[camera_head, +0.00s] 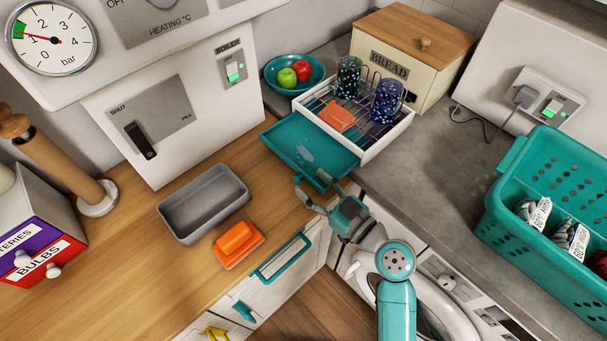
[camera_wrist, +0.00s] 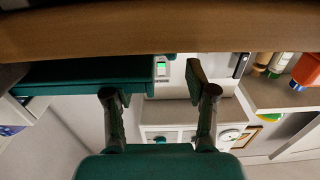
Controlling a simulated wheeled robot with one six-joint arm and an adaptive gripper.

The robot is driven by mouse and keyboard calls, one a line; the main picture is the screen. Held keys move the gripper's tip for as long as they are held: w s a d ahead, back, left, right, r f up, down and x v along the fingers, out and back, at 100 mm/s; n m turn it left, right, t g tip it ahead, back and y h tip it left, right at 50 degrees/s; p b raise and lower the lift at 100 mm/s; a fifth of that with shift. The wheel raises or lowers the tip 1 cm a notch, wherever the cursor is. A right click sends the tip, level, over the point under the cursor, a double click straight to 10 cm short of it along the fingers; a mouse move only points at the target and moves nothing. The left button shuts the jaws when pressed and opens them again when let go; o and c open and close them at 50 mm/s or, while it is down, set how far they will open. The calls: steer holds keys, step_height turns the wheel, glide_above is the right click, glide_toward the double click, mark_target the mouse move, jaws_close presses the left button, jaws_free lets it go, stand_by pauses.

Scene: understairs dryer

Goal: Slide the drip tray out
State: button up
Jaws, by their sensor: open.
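The teal drip tray (camera_head: 292,143) sticks out from under the white dish rack (camera_head: 381,142) and juts toward the wooden counter, with a small pale wet-looking patch on it. Its inner end is hidden under the rack. My gripper (camera_head: 311,181) is open and empty at the tray's near edge; I cannot tell if a finger touches it. In the wrist view a teal slab, likely the tray (camera_wrist: 75,72), lies past the left finger, and my two fingers (camera_wrist: 152,82) stand wide apart.
Two patterned cups (camera_head: 348,77) and an orange sponge (camera_head: 337,116) are in the rack. A fruit bowl (camera_head: 283,84) and a bread box (camera_head: 425,55) stand behind. A grey tin (camera_head: 204,204) and butter dish (camera_head: 237,243) sit left. A teal basket (camera_head: 510,203) stands right.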

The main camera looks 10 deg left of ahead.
steer(key=v, duration=0.7)
steer(key=shift+s+d, duration=0.2)
steer(key=s+d+f+m+t+h, duration=0.2)
steer(key=s+d+f+m+h, duration=0.75)
steer(key=s+f, duration=0.3)
steer(key=s+d+r+t+h, duration=0.1)
steer(key=s+d+r+h, duration=0.1)
steer(key=s, duration=0.7)
steer(key=s+d+r+h, duration=0.2)
steer(key=s+d+r, duration=0.2)
steer(key=s+r, duration=0.2)
steer(key=s+m, duration=0.1)
steer(key=s, duration=0.1)
steer(key=shift+s+d+r+t+h, duration=0.3)
steer(key=shift+s+t+h, duration=0.05)
steer(key=shift+s+t, duration=0.05)
